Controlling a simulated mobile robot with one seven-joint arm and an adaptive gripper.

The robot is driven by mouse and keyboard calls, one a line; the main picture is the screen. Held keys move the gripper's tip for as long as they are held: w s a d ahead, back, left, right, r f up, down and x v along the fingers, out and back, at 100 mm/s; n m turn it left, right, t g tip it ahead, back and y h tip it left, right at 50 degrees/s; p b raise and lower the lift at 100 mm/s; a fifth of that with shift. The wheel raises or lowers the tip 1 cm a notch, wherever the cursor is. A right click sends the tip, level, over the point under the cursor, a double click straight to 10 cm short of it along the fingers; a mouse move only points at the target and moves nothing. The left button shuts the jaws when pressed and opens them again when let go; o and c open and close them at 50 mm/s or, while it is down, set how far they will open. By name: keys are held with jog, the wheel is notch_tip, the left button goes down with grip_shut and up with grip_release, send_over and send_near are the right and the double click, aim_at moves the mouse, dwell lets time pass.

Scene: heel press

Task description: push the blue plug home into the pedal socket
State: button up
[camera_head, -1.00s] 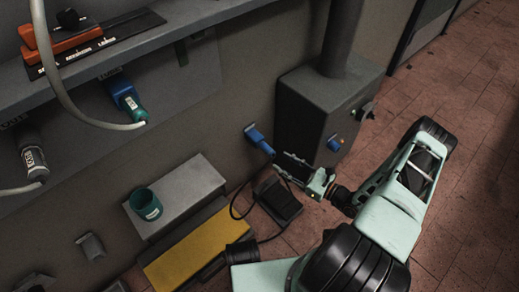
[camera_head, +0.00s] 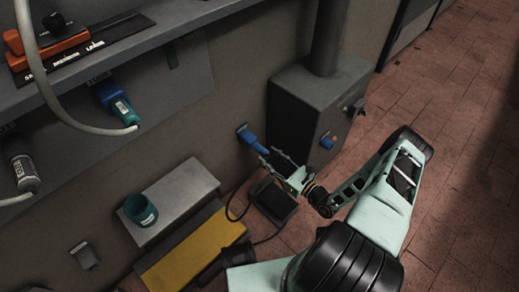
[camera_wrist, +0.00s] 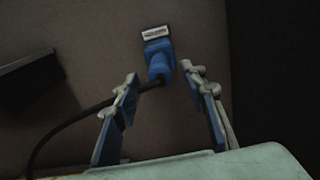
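The blue plug (camera_head: 252,141) sits at a wall socket low on the wall, left of the grey box; the head view does not show how deep it is in. My gripper (camera_head: 268,156) is open just in front of the plug's cable end. In the wrist view my gripper (camera_wrist: 159,70) has its fingers apart, one on each side of the plug's lower end, with no grip visible.
The black pedal (camera_head: 272,203) lies on the floor below, with its cable looping to the wall. The grey box (camera_head: 300,105) with a pipe stands right of the plug. A grey step (camera_head: 185,190) with a green cup and a yellow-topped block (camera_head: 190,252) are at the left.

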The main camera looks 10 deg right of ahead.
aim_at(260, 149)
jog(key=shift+b+x, duration=0.55)
jog(key=shift+x, duration=2.3)
grip_shut()
jog(key=shift+d, duration=0.1)
jog(key=shift+p+v, duration=0.4)
jog(key=shift+v, duration=2.55)
